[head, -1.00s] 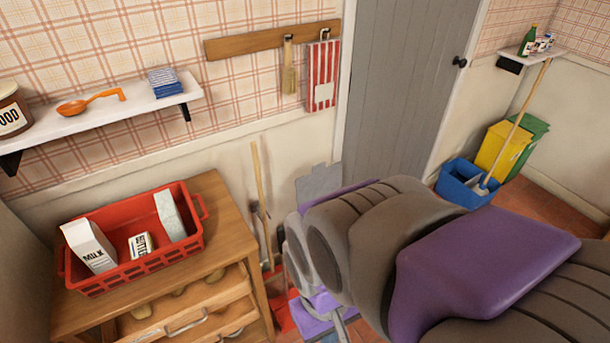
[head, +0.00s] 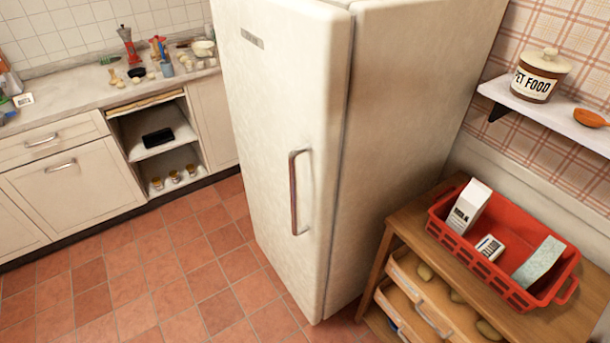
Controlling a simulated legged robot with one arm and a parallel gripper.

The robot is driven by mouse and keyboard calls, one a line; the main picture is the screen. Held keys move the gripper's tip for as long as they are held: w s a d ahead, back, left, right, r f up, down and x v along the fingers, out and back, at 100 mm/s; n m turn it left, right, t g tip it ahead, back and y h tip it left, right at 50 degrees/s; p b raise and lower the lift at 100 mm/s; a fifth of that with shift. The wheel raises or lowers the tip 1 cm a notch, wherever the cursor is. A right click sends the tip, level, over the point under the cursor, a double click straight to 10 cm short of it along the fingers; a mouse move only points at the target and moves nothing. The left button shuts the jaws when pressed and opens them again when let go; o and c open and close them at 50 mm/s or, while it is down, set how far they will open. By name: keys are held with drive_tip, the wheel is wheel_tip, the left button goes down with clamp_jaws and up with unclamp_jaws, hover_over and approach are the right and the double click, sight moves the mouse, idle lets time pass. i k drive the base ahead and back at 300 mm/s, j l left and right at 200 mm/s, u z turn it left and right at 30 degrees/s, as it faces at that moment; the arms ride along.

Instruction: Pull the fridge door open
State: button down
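The fridge (head: 272,130) is tall and cream-white and stands in the middle of the head view. Its door (head: 265,185) is shut, with a dark seam along its right edge. A vertical bar handle (head: 295,192) is on the door's right side, about halfway down. My gripper and arm are not in the head view now, so I cannot see whether the gripper is open or shut.
A wooden cabinet (head: 402,225) with a red crate (head: 490,268) on top stands to the right of the fridge. A counter (head: 65,97) with cupboards runs to the left. The tiled floor (head: 185,275) in front of the fridge is clear. A shelf (head: 560,120) hangs at the right.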

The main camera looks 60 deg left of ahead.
sight(285, 64)
drive_tip(key=u, duration=2.4)
drive_tip(key=j+z, duration=0.55)
drive_tip(key=j, duration=0.25)
drive_tip(key=k, duration=0.05)
